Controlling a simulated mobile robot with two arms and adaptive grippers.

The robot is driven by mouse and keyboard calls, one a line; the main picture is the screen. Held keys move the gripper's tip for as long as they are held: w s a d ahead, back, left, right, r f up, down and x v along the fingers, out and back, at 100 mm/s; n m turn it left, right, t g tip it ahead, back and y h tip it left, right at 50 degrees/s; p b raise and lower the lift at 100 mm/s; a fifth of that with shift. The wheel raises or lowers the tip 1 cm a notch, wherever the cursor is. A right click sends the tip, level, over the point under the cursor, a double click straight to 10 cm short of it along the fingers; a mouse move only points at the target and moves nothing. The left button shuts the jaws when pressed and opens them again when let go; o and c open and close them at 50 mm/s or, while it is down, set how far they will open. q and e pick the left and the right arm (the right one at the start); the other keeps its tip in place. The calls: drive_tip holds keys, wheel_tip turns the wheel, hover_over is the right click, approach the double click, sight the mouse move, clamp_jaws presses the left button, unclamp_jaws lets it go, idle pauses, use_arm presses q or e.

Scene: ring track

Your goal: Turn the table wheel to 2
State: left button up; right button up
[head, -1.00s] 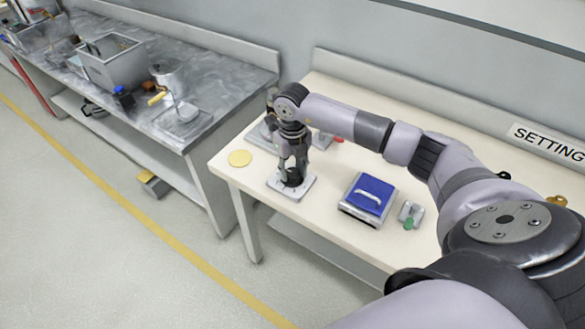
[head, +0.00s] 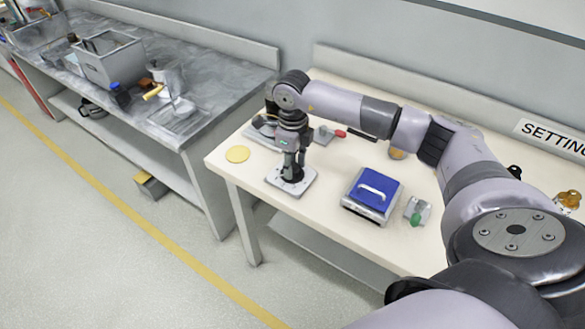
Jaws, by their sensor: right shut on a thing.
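The table wheel is a small dark knob on a light square plate (head: 306,184) near the front left of the cream table (head: 252,180). My right gripper (head: 292,176) points down over the plate and is shut on the wheel. The gripper hides most of the wheel, and its number marks are too small to read. My left gripper is not in view.
A blue-lidded box with a white handle (head: 371,194) stands right of the plate. A small grey fixture with a green knob (head: 417,211) is beside it. A yellow disc (head: 237,154) lies at the left. A red-handled device (head: 329,134) is behind my gripper.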

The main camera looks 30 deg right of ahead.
drive_tip(key=n+b, duration=0.2)
drive_tip(key=n, duration=0.2)
drive_tip(key=shift+f+n+b, duration=0.1)
drive_tip(key=shift+n+b, duration=1.1)
drive_tip(key=shift+n, duration=1.1)
drive_tip(key=o, duration=1.2)
drive_tip(key=shift+c, duration=0.2)
drive_tip(key=shift+r, duration=0.25)
wheel_tip(320, 180, up, 12)
